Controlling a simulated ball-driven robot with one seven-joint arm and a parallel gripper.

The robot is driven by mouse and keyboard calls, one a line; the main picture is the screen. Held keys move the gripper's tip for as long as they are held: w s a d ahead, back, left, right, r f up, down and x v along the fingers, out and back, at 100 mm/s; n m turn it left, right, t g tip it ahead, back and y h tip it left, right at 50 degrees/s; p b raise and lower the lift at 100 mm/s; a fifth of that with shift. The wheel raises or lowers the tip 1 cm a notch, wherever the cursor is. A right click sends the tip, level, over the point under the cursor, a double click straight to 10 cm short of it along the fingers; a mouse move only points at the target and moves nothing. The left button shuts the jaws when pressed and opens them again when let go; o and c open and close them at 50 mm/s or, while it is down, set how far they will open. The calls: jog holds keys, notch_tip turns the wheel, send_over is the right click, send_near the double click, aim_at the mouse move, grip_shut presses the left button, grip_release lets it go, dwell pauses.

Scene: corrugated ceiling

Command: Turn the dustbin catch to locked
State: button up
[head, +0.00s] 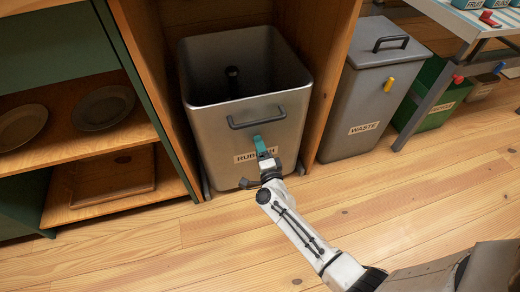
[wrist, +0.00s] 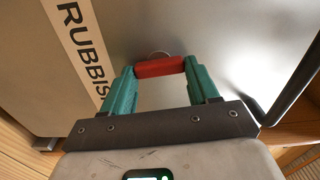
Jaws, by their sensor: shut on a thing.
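The dustbin is a grey metal bin labelled RUBBISH (head: 215,115), standing open-topped in a wooden bay. Its dark handle (head: 257,118) is on the front; the label (head: 258,156) is below it. The catch (wrist: 160,67) is a small red piece on the bin's front, seen in the wrist view between handle and label. My gripper (head: 259,145) is at the front face, over part of the label. In the wrist view its teal fingers (wrist: 160,70) are shut on the red catch from both sides. The catch's ends are hidden by the fingers.
A grey WASTE bin (head: 362,105) with a yellow catch (head: 388,83) stands to the right. Beyond it is a green bin (head: 430,105) under a table. Shelves with plates (head: 103,107) are at left. The wooden floor (head: 150,250) in front is clear.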

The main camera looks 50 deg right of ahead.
jog(key=shift+m, duration=0.5)
jog(key=o, duration=1.1)
jog(key=shift+c, duration=0.2)
jog(key=p+v, duration=0.3)
jog(key=v, duration=0.7)
jog(key=shift+s+a, duration=0.25)
jog(key=shift+s, duration=0.1)
